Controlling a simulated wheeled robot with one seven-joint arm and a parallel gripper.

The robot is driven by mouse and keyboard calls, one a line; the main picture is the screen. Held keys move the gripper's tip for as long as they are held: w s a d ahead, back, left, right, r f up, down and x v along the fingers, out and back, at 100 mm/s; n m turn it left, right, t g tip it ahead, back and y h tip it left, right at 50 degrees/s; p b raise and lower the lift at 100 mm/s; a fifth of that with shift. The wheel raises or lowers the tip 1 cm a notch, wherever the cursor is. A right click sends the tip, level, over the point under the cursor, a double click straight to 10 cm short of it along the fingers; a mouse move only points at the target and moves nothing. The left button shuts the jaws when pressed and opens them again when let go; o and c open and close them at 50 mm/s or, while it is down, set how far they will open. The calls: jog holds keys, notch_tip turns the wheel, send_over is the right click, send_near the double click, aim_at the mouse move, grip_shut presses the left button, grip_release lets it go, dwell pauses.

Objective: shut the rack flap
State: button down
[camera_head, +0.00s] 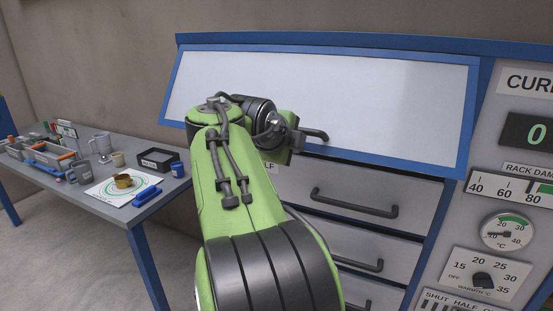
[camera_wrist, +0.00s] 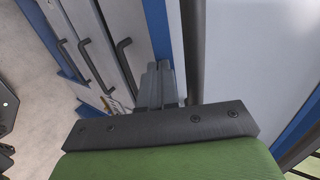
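The rack flap (camera_head: 365,92) is a wide pale panel with a blue frame across the upper rack. Its lower edge seems to stand out toward me, so it looks partly open. A dark bar handle (camera_head: 315,134) shows near its lower edge, just right of my gripper (camera_head: 291,141), which is partly hidden by my arm. In the wrist view, the two grey fingers of my gripper (camera_wrist: 160,78) lie close together with no clear gap. A dark bar (camera_wrist: 195,45), seemingly the flap handle, runs right beside them; whether they touch is unclear.
Drawers with bar handles (camera_head: 354,203) lie below the flap. A panel with dials (camera_head: 507,231) stands at right. Bare floor lies in front of the table.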

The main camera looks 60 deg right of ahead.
jog(key=w+d+f+h+b, duration=0.1)
jog(key=d+f+h+b, duration=0.4)
jog(key=d+b, duration=0.7)
jog(key=shift+d+f+b, duration=0.3)
jog(key=shift+d+f, duration=0.05)
jog(key=shift+d, duration=0.1)
